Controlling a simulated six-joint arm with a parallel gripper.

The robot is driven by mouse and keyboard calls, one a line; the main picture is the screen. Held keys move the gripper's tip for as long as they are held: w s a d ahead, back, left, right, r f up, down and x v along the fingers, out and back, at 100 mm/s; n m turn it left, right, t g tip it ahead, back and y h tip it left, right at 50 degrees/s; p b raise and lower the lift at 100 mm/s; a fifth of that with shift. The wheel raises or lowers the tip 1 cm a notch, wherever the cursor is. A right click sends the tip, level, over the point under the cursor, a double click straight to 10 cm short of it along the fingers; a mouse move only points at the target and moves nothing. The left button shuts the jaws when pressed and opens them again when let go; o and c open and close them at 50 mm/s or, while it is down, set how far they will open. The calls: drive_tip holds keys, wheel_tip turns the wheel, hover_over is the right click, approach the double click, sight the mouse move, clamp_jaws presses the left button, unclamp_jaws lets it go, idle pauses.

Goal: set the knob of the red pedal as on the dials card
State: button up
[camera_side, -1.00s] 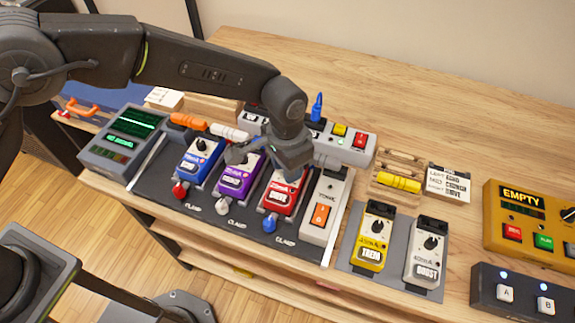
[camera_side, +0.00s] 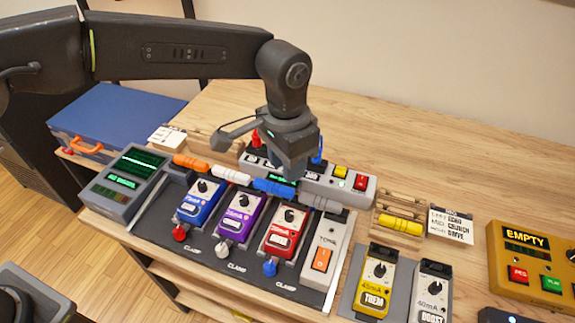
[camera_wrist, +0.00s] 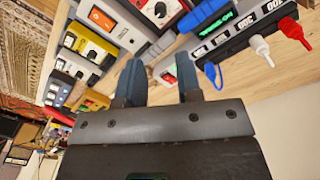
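The red pedal (camera_side: 281,239) stands on the dark board, third from the left in the row, with a black knob (camera_side: 290,215) on its white top. The knob's exact setting is too small to read. The pedal's white panel and knob (camera_wrist: 160,10) also show at the top edge of the wrist view. My gripper (camera_side: 292,172) is above and behind the red pedal, over the cable pieces and power strip, clear of the knob. Its fingers (camera_wrist: 160,82) are apart and empty. A white card (camera_side: 167,137) lies by the blue case; its writing is unreadable, so I cannot tell whether it is the dials card.
Blue (camera_side: 200,204) and purple (camera_side: 236,218) pedals stand left of the red one, a grey switch pedal (camera_side: 325,250) right. A power strip (camera_side: 340,183) with upright plugs runs behind. A lettered card (camera_side: 450,224) lies right. The back of the table is clear.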

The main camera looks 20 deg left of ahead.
sight(289, 213)
drive_tip(key=shift+o, duration=1.4)
drive_tip(key=shift+n, duration=0.4)
drive_tip(key=f+n, duration=0.2)
drive_tip(key=f, duration=0.2)
drive_tip(key=f+n, duration=0.2)
drive_tip(key=f, duration=0.3)
drive_tip(key=f+n, duration=0.2)
drive_tip(key=f, duration=0.3)
drive_tip(key=shift+d, duration=0.25)
clamp_jaws()
